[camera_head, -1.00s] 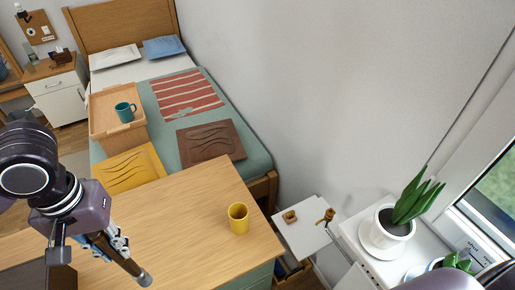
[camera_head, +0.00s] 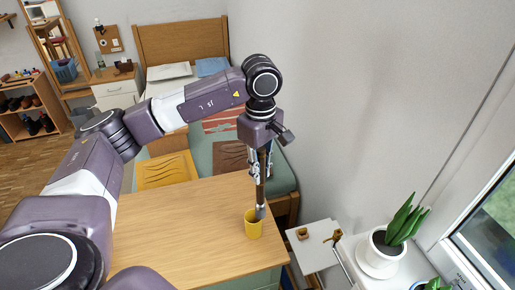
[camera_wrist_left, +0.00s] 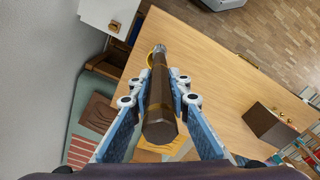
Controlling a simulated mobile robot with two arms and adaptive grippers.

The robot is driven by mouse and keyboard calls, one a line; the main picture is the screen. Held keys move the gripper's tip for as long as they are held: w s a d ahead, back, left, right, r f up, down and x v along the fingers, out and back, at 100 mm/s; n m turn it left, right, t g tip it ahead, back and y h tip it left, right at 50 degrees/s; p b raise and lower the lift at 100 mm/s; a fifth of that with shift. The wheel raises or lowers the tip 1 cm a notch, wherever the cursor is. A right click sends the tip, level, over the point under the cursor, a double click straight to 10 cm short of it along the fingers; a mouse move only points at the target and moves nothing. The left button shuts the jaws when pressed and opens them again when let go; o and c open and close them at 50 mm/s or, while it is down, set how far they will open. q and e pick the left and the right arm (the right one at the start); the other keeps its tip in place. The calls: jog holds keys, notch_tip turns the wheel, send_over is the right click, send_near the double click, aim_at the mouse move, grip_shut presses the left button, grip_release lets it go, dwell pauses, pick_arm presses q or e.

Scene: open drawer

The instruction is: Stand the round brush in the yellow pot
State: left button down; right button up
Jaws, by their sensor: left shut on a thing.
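The yellow pot (camera_head: 252,229) stands upright near the right end of the wooden table in the head view. My left gripper (camera_head: 260,176) is above it, shut on the round brush (camera_head: 260,194). The brush hangs nearly upright, its lower end overlapping the pot's mouth; I cannot tell how far inside it is. In the left wrist view the brush (camera_wrist_left: 160,98) runs between the fingers (camera_wrist_left: 159,100), its dark handle end towards the camera. Only a yellow edge of the pot (camera_wrist_left: 150,60) shows behind it there. My right gripper is not in view.
The wooden table top (camera_head: 180,225) is largely clear around the pot. A dark brown box (camera_wrist_left: 270,124) sits on it in the left wrist view. A small white shelf (camera_head: 316,254) and a potted plant (camera_head: 384,250) stand to the right. The bed is behind the table.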

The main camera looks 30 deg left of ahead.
pick_arm(q)
jog(key=w+a+r+n, duration=0.1)
jog(key=w+a+n, duration=0.1)
jog(key=a+n, duration=0.25)
notch_tip(320, 180, down, 13)
jog(key=b, duration=0.8)
jog(key=shift+w+d+f+b, duration=0.15)
jog(key=shift+f+b, duration=0.05)
jog(key=shift+b, duration=0.1)
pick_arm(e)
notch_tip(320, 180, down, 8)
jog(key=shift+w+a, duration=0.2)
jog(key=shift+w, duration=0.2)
pick_arm(q)
jog(key=c, duration=1.7)
grip_release()
jog(key=shift+c, duration=0.2)
notch_tip(320, 180, up, 12)
